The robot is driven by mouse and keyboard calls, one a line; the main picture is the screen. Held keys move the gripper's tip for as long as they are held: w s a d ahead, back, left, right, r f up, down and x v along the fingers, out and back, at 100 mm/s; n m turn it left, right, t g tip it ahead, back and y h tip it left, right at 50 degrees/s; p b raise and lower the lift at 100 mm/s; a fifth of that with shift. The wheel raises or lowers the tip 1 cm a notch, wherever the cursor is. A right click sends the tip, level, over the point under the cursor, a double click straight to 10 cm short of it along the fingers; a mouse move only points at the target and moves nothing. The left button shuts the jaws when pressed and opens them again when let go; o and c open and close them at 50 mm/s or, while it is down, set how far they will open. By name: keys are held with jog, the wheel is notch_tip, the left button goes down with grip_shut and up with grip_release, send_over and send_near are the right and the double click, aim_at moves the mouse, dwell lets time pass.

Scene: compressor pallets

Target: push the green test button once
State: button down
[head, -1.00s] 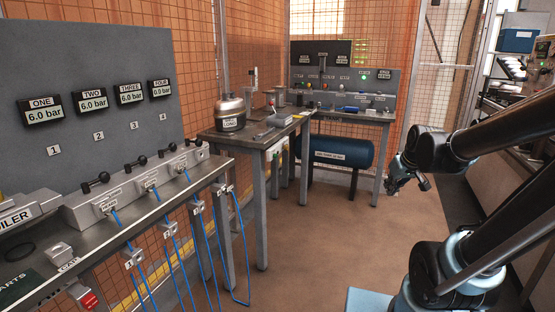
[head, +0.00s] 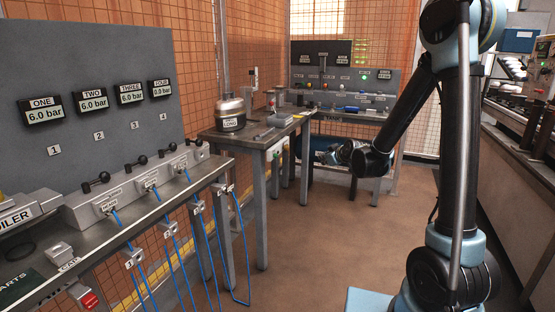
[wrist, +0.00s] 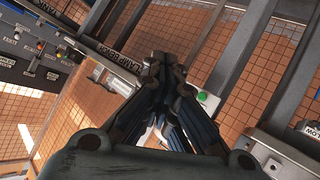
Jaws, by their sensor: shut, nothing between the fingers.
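A round green button (wrist: 202,97) on a pale mount shows in the wrist view, just right of my gripper (wrist: 165,62). My gripper's fingers are shut and empty, and a gap to the button shows in the picture. I cannot read a label on this button. In the head view my gripper (head: 326,154) is at the end of my lowered arm, right of the middle table. Small pale boxes (head: 284,146) with a green spot are fixed to that table's side. Another green spot (head: 363,77) shows on the back panel.
The middle table (head: 262,142) carries a kettle-like pot (head: 231,113). The back bench with its control panel (head: 345,85) stands behind my gripper. A blue tank (head: 318,145) lies below it, partly hidden. Blue hoses (head: 207,245) hang from the left bench. The floor between is clear.

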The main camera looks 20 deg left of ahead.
aim_at(275, 156)
jog(key=w+a+f+n+t+y, duration=0.1)
jog(key=a+f, duration=0.3)
jog(key=a, duration=0.5)
jog(key=shift+w+a+n+y, duration=0.3)
jog(key=shift+w+n+y, duration=0.1)
jog(key=shift+n+y, duration=0.1)
jog(key=a, duration=0.8)
jog(key=shift+w+a, duration=0.35)
jog(key=shift+a+r, duration=0.1)
jog(key=shift+a, duration=0.05)
dwell(0.8)
jog(key=shift+a, duration=0.3)
jog(key=shift+a, duration=0.5)
dwell(1.0)
jog(key=shift+d, duration=0.95)
